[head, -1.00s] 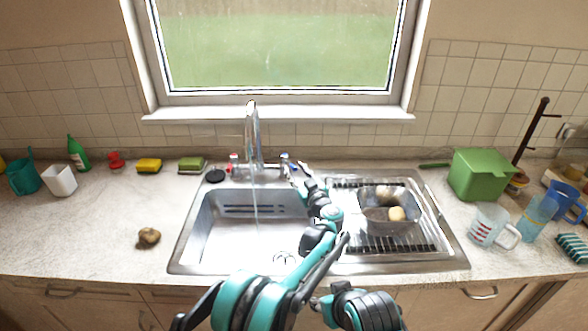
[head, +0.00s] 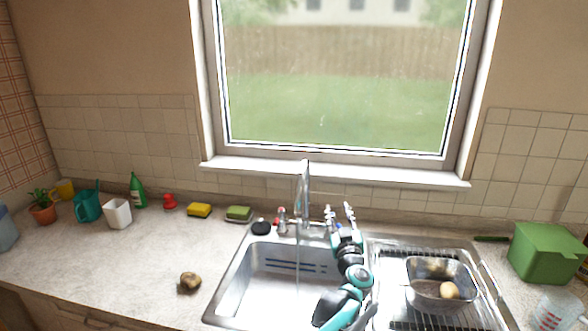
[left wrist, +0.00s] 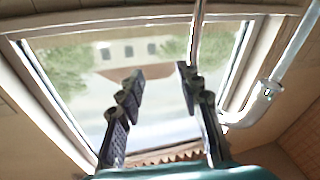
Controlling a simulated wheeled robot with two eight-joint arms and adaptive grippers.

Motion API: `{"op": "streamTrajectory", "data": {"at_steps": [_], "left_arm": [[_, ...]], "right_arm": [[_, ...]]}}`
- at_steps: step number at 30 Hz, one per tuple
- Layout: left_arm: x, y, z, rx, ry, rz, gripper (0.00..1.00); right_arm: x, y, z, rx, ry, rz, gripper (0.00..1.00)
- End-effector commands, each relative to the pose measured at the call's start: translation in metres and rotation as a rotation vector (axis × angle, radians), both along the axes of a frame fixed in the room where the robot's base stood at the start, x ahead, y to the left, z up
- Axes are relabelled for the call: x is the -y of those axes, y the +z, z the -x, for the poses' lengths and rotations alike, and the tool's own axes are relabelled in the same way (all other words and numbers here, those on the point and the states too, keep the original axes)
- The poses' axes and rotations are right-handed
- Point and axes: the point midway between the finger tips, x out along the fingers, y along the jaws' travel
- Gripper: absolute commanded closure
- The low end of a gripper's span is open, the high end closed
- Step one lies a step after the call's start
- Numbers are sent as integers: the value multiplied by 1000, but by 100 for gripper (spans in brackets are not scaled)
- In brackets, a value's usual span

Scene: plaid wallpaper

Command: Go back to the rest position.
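My left gripper (head: 339,209) is raised over the back of the sink (head: 241,293), just right of the tap (head: 304,185). Its black fingers are spread with nothing between them. In the left wrist view the fingers (left wrist: 160,72) stand apart against the window, and the tap's metal pipe (left wrist: 196,35) shows behind the right finger. I cannot tell whether the gripper touches the tap handle (head: 281,216) area. A thin stream of water (head: 298,255) falls from the tap into the sink. My right gripper is out of view.
A metal basin (head: 425,288) with a potato (head: 449,290) sits on the drainer at right. A brown potato (head: 190,282) lies on the left counter. A green box (head: 546,253) stands at right.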

Motion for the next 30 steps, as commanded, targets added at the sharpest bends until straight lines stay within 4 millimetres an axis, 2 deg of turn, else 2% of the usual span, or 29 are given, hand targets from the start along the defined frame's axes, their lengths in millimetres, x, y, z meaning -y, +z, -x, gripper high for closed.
{"op": "streamTrajectory", "data": {"at_steps": [1,3,6,9,11,14,17,24,27,30], "left_arm": [[-20,28,5,20,-46,-11,65],[-39,57,16,32,-122,-29,65],[-66,81,39,11,-224,-65,65],[-95,87,69,-52,-307,-108,65],[-115,83,91,-108,-346,-135,65],[-150,63,132,-232,-388,-177,65],[-189,29,179,-385,-396,-210,65],[-291,-72,302,-787,-270,-237,65],[-324,-106,344,-916,-192,-230,65],[-348,-130,375,-1007,-125,-221,65]], "right_arm": [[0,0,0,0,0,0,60],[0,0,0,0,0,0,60],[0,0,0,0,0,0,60],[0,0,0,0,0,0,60],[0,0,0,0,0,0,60],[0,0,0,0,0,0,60],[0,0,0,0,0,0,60],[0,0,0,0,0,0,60],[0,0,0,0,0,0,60],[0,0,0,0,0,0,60]]}}
